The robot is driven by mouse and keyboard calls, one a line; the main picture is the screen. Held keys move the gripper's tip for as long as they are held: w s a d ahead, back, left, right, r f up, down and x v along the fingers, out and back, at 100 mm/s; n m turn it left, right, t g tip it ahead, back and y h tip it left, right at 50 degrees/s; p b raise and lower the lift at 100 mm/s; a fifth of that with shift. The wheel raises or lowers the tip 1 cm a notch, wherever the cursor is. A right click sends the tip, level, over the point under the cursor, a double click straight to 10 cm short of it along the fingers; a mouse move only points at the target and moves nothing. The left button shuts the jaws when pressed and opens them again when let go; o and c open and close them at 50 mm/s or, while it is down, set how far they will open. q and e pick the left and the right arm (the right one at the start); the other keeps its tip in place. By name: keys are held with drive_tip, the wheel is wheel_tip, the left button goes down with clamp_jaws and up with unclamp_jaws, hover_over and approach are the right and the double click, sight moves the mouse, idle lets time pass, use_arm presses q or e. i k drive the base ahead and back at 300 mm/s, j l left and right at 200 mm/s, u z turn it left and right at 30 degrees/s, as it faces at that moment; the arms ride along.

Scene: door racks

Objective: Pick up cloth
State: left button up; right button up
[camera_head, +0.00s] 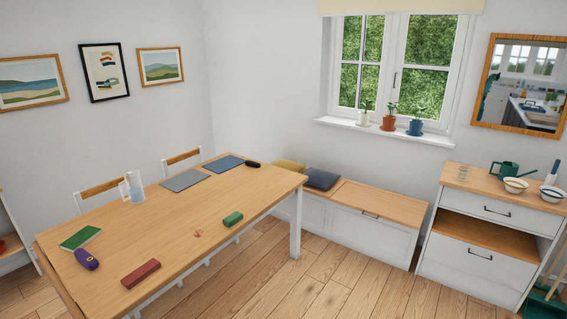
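No item is plainly recognizable as a cloth. On the wooden table (175,228) lie a small green block-like item (233,219) near the right edge and a dark red one (140,274) near the front edge. A flat green item (80,238), perhaps a book, lies at the left, with a purple item (86,259) beside it. Two flat dark grey mats, a nearer one (185,180) and a farther one (224,164), lie toward the far end. Neither of my grippers is in view.
A small pinkish item (198,233) lies mid-table. A bench (375,205) with cushions stands under the window. A cabinet (489,226) with bowls is at right. The wooden floor between is clear.

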sight(235, 217)
drive_tip(key=i+u, duration=0.15)
drive_tip(key=i, duration=0.3)
drive_tip(key=i+l+u, duration=0.1)
drive_tip(key=i, duration=0.35)
drive_tip(key=i+l+u, duration=0.15)
drive_tip(key=i, duration=0.35)
drive_tip(key=i+l+u, duration=0.25)
drive_tip(key=i+u, duration=0.25)
drive_tip(key=i+l+u, duration=0.7)
drive_tip(key=l+u, duration=0.25)
